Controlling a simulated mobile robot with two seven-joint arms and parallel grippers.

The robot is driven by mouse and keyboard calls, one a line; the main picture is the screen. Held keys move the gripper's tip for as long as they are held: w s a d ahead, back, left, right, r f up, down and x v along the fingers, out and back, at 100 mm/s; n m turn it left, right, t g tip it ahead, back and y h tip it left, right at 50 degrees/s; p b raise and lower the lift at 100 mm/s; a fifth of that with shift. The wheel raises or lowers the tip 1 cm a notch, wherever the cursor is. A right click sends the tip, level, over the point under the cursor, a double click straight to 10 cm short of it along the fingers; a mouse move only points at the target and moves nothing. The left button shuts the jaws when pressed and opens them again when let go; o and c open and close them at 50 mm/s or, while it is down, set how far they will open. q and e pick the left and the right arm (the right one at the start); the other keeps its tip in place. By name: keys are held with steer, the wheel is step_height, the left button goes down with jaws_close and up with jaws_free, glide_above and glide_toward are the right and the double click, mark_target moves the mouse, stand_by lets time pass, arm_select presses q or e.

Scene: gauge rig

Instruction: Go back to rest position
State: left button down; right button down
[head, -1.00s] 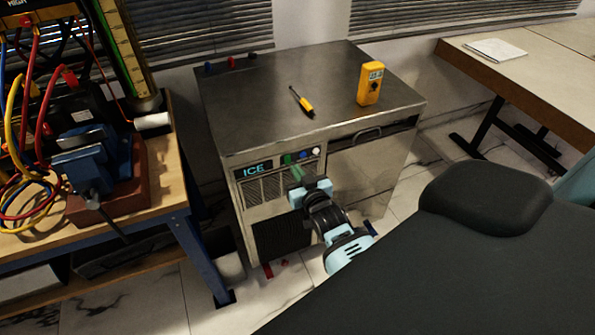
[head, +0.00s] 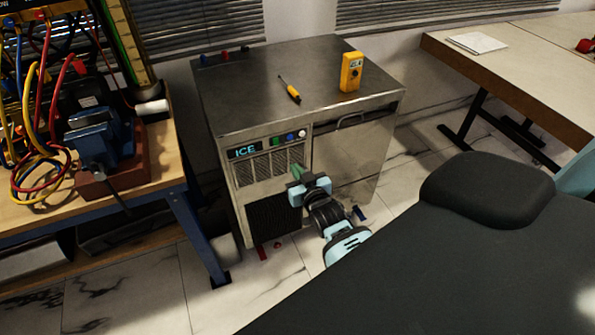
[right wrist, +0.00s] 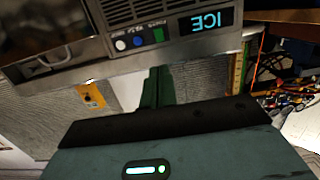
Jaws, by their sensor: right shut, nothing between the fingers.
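My right gripper (head: 297,174) is in front of the ICE machine's front panel, a little below its row of coloured buttons. Its green fingers are shut with nothing between them, and they look apart from the panel, though the gap is hard to judge. In the right wrist view the shut fingers (right wrist: 157,88) show below the panel, whose ICE display (right wrist: 206,21) is lit and upside down. The ICE machine (head: 230,120) is a steel box with a grille and a door. My left gripper is not in view.
On the machine's top are a yellow meter (head: 351,72) and a yellow-handled screwdriver (head: 290,90). At left, a workbench (head: 45,215) holds a blue vise (head: 98,140) and coloured cables. A wooden table (head: 520,70) stands at right. White tiled floor shows between the workbench and the machine.

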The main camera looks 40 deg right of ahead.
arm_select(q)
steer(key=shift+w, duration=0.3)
arm_select(e)
steer(key=shift+w+f, duration=0.1)
